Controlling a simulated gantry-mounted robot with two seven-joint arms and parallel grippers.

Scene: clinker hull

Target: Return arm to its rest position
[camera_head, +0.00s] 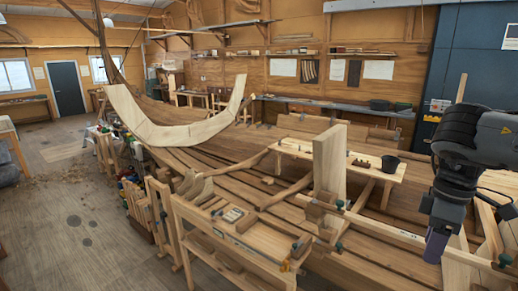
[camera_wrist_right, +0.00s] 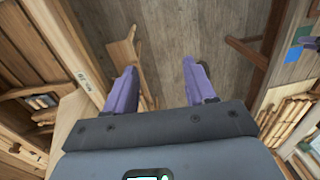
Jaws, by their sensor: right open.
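My right gripper (camera_head: 436,246) hangs at the right edge of the head view, over the right part of the wooden hull. Its purple fingers point down. In the right wrist view my right gripper (camera_wrist_right: 160,80) shows two purple fingers spread apart, with nothing between them. Grey floor planks show beyond the fingers. My left gripper is not in the head view.
The clinker hull (camera_head: 230,148) fills the middle. A wooden workbench (camera_head: 245,232) with tools stands in front. Floor (camera_head: 70,225) at the left is mostly clear.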

